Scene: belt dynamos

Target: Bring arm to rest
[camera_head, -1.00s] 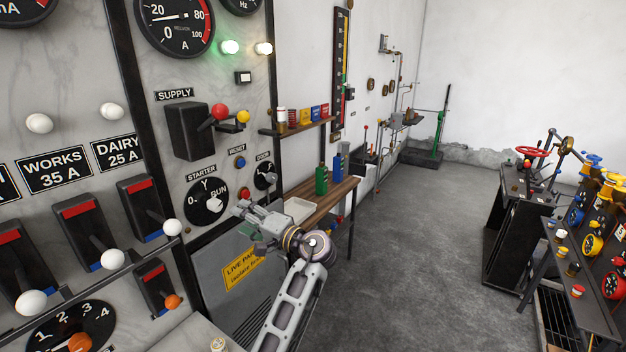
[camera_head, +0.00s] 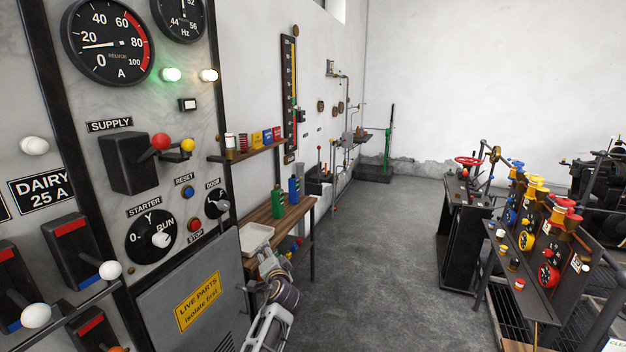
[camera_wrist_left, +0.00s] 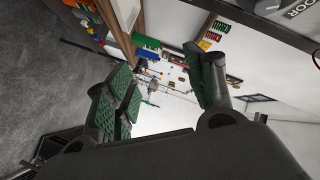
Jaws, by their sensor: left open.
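My left gripper (camera_head: 268,262) is low in the head view, beside the wooden bench and in front of the grey panel door. In the left wrist view its green-padded fingers (camera_wrist_left: 165,95) stand apart with nothing between them. My left arm comes up from the bottom edge, largely cut off. My right gripper is not in view.
The switchboard (camera_head: 125,225) with its supply lever and starter knob stands at the left. A dark stand with coloured valves (camera_head: 530,230) is at the right. The floor (camera_head: 375,260) between is clear.

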